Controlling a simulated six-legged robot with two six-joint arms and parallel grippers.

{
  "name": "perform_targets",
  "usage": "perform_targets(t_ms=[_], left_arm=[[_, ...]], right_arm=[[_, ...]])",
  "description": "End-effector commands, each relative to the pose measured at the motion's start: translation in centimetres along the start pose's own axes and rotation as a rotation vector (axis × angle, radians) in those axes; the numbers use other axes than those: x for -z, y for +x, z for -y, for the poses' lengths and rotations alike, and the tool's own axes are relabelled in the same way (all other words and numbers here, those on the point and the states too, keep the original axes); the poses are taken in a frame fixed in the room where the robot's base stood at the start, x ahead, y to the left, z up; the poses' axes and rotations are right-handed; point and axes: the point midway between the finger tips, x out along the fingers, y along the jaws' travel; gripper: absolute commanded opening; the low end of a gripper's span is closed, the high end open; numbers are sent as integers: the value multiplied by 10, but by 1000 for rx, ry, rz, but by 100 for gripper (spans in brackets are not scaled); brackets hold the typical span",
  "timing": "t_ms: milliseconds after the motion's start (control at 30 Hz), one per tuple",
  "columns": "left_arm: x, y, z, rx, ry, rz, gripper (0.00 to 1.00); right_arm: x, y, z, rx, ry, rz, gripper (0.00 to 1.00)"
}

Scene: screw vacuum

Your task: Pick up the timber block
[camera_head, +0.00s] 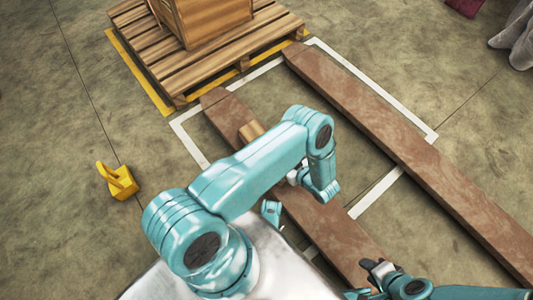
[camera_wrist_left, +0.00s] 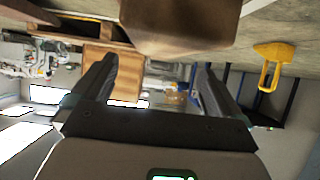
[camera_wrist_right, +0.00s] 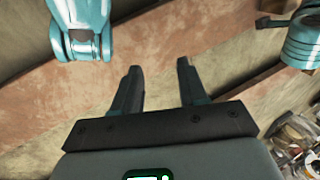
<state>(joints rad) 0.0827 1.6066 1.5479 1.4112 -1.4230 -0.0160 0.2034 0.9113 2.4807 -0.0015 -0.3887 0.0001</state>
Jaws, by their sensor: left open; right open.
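The timber block (camera_head: 250,131) is a small light-brown wooden block on the left reddish-brown beam (camera_head: 225,105), partly behind my left arm. My left gripper is mostly hidden by its arm in the head view; in the left wrist view (camera_wrist_left: 155,68) its jaws are apart and empty. A brown wooden surface (camera_wrist_left: 180,25) fills the top of that view; I cannot tell whether it is the block or the beam. My right gripper (camera_head: 380,266) is over the near part of the left beam, away from the block. In the right wrist view (camera_wrist_right: 159,67) it is open and empty.
A pallet (camera_head: 150,50) with a wooden crate (camera_head: 205,20) stands beyond the left beam. A second long beam (camera_head: 400,135) lies to the right. A yellow object (camera_head: 118,180) sits on the floor at left. Open floor lies between the beams.

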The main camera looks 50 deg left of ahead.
Motion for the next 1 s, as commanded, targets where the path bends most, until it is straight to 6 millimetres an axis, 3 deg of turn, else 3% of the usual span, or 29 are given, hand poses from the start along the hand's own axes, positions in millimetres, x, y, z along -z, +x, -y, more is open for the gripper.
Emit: perform_targets(t_ms=[100, 367, 600, 900, 933, 1000], left_arm=[[-2, 26, 0, 4, -2, 0, 100], [0, 50, -1, 2, -1, 0, 100], [3, 89, 0, 1, -1, 2, 100], [6, 95, 0, -1, 1, 2, 100], [6, 95, 0, -1, 1, 2, 97], [6, 94, 0, -1, 1, 2, 74]], right_arm=[[5, 12, -4, 1, -5, -19, 43], [12, 21, -7, 2, -11, -45, 43], [27, 42, -14, 3, -21, -97, 43], [29, 42, -14, 4, -24, -107, 43], [29, 42, -14, 4, -24, -107, 43], [29, 42, -14, 4, -24, -107, 43]])
